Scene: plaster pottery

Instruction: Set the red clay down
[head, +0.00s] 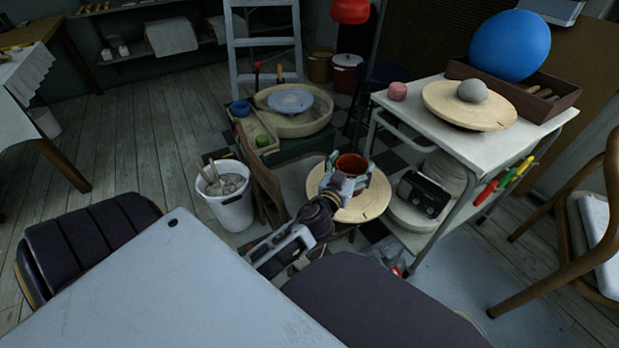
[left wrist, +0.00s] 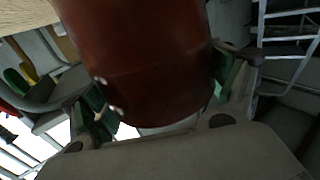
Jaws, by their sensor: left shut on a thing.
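The red clay (head: 352,164) is a reddish-brown, round, pot-like piece with a dark hollow top in the head view. My left gripper (head: 346,181) is shut on it, with a finger on each side. In the left wrist view the red clay (left wrist: 145,65) fills the middle between the fingers. In the head view it appears over a round wooden board (head: 372,206). I cannot tell whether its base touches that board. My right gripper is not in view.
A white table (head: 420,107) at the right holds a pink lump (head: 398,91), a round board with a grey ball (head: 472,90), and a tray with a blue ball (head: 510,45). A dark radio (head: 424,194) is close right of the gripper. A white bucket (head: 233,207) stands left.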

